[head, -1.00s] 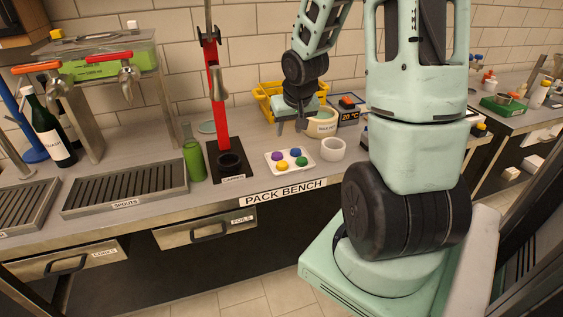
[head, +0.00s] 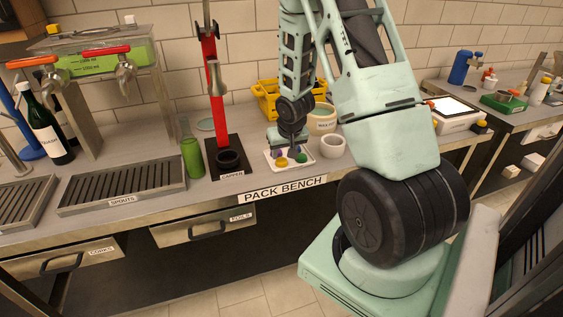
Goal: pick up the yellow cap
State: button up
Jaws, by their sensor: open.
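The yellow cap (head: 282,162) sits at the front left of a small white tray (head: 268,163) on the pack bench. A green cap (head: 301,158) is to its right. The purple and blue caps behind are mostly hidden by my gripper. My gripper (head: 290,151) points down over the tray, open and empty, just behind the yellow cap in the picture. I cannot tell its exact height above the caps.
A red capper (head: 216,85) and a green bottle (head: 192,156) stand left of the tray. A white cup (head: 332,146) is close on its right, with a cream pot (head: 322,118) and yellow crate (head: 266,98) behind. The bench front is clear.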

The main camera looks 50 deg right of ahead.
aim_at(282, 161)
jog(key=shift+x, duration=1.8)
jog(key=shift+s+a, duration=0.1)
jog(key=shift+c, duration=0.3)
jog(key=c, duration=0.5)
jog(key=shift+c, duration=0.2)
